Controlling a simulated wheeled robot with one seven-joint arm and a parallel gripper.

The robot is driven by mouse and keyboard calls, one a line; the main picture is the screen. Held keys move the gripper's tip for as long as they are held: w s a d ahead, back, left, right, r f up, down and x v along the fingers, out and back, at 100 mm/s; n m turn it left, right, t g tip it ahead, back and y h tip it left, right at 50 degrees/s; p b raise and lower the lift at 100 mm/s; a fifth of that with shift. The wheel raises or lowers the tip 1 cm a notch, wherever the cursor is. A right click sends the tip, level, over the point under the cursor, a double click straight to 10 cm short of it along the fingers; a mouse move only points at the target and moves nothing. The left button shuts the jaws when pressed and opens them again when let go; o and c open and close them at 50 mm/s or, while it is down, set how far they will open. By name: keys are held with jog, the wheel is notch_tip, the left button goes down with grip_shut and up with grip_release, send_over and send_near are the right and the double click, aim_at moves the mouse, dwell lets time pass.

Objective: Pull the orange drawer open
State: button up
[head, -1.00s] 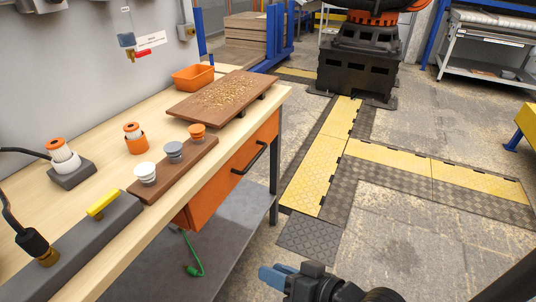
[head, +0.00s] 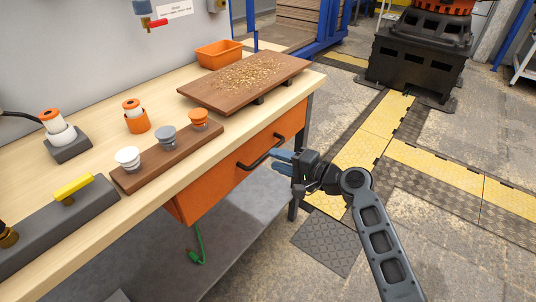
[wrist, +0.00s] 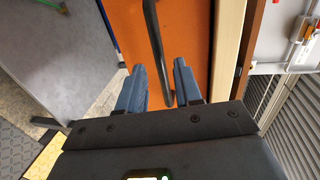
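The orange drawer (head: 222,183) sits under the wooden workbench top, its front flush with the bench as far as I can see. Its black bar handle (head: 259,153) runs along the front. My gripper (head: 282,160) is at the right end of the handle in the head view. In the wrist view the orange drawer front (wrist: 188,40) fills the middle, and the handle (wrist: 154,40) comes down toward the gap between the two blue fingers (wrist: 160,88). The fingers are apart, one on each side of the handle's line, and not closed on it.
On the bench (head: 98,101) stand a wooden board with crumbs (head: 215,95), an orange bin (head: 219,54), and a rack with several coloured knobs (head: 168,160).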

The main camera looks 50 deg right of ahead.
aim_at(267, 156)
jog(key=shift+x, duration=2.6)
jog(key=shift+c, duration=0.4)
grip_shut()
